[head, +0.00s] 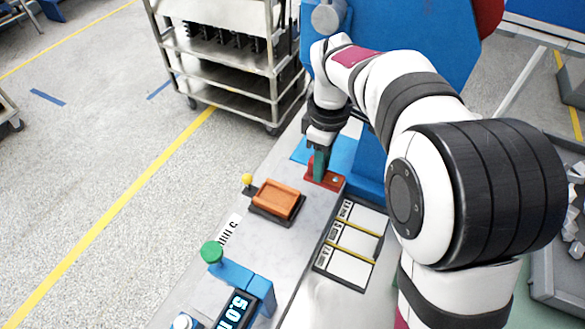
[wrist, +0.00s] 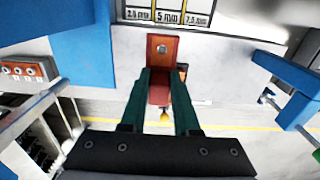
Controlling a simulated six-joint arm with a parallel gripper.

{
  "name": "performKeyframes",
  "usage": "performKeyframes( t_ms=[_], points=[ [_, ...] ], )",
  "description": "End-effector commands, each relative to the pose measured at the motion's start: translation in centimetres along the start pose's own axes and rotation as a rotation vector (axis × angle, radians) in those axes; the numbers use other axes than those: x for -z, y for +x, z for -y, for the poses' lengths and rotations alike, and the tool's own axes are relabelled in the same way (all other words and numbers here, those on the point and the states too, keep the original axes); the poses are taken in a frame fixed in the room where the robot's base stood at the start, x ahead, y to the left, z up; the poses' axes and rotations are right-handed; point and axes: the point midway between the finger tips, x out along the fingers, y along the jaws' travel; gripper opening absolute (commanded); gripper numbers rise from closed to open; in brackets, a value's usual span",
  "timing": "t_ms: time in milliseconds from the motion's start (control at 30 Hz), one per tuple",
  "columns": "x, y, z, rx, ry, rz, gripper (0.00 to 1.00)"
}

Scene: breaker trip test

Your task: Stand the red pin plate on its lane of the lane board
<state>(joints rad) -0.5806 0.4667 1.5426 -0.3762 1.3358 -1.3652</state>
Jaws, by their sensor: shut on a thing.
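The red pin plate (head: 326,177) is at the near edge of a blue mat in the head view, with a round pale spot on its face. It also shows in the wrist view (wrist: 162,50), just beyond my fingertips. My gripper (head: 319,160), with teal fingers, points down and is shut on the plate; the wrist view also shows the fingers (wrist: 162,82) with red between them. I cannot tell whether the plate touches the surface below. The lane board (head: 375,235) has three white lanes with yellow dividers; the wrist view shows the board (wrist: 168,18) labelled 2.5, 5 and 7.5 mm.
An orange block on a dark base (head: 278,199) sits on the bench, left of the lane board. A yellow knob (head: 247,179), a green button (head: 212,252) and a blue display unit (head: 240,306) stand nearby. A blue upright (head: 371,170) stands close right of the plate.

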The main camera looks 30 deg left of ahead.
Motion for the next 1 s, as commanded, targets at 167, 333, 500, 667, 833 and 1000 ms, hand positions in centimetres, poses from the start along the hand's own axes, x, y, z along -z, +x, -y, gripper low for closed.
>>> performKeyframes(
  t_ms=[167,333,500,667,833,1000],
  points=[
    [-1.3,-0.8,-0.3,0.0,0.001,0.0,0.0],
    [-2.9,0.3,-0.5,0.003,0.142,0.003,0.0],
    [-6.9,3.3,-0.5,0.004,0.569,0.006,0.0],
    [-10.6,6.0,0.1,0.002,0.982,0.004,0.0],
    [-12.1,8.7,0.6,0.004,1.175,0.004,0.0],
    [-12.2,12.6,0.6,0.003,1.183,0.004,0.0]
  ],
)
